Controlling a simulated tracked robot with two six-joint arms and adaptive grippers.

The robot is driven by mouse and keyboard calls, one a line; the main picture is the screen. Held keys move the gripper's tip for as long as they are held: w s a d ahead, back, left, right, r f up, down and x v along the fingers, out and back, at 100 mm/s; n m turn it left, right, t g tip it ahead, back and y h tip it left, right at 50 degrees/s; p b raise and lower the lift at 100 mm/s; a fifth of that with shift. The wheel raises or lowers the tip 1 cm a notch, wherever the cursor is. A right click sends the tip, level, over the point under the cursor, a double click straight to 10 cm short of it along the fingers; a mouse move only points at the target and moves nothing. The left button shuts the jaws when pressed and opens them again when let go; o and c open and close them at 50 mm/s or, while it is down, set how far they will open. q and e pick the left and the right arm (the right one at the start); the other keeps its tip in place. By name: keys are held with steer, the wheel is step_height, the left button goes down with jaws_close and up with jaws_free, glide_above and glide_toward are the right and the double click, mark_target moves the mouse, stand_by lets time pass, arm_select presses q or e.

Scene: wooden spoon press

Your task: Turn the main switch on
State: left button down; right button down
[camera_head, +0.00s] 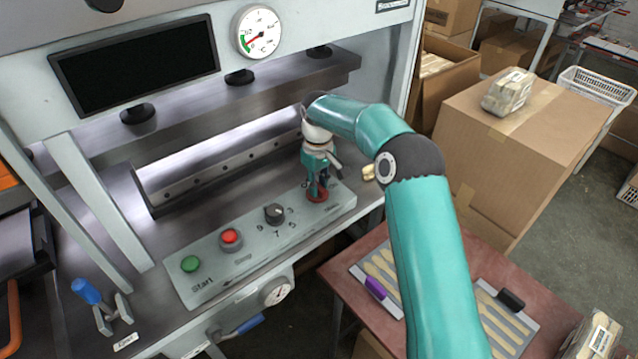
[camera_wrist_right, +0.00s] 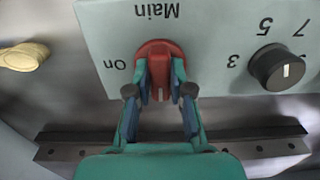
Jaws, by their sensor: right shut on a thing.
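The red main switch (camera_head: 317,194) sits at the right end of the grey control panel (camera_head: 222,267). In the right wrist view it is a round red knob (camera_wrist_right: 160,50) with a raised grip. The grip runs up and down in that picture, with a pale mark near its lower end. The "On" label (camera_wrist_right: 121,66) is to its left, and an upside-down "Main" label is above it. My right gripper (camera_wrist_right: 160,80) is shut on the grip, one finger on each side. In the head view this gripper (camera_head: 317,185) comes down from above. My left gripper is not in view.
A black dial (camera_head: 274,213), a red stop button (camera_head: 231,238) and a green start button (camera_head: 190,263) are on the same panel. The press beam (camera_head: 250,85) is behind. A small wooden piece (camera_head: 368,172) lies right of the switch. A red table (camera_head: 345,270) stands in front.

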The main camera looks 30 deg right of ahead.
steer(key=shift+m, duration=0.4)
steer(key=m, duration=0.3)
steer(key=shift+m, duration=0.3)
steer(key=m, duration=0.4)
steer(key=shift+a+m, duration=0.1)
steer(key=shift+m, duration=0.2)
steer(key=m, duration=0.4)
steer(key=shift+w, duration=0.15)
steer(key=m, duration=0.4)
steer(key=shift+w+a+r+m, duration=0.1)
steer(key=shift+m, duration=0.3)
steer(key=c, duration=1)
jaws_free()
steer(key=shift+c, duration=0.2)
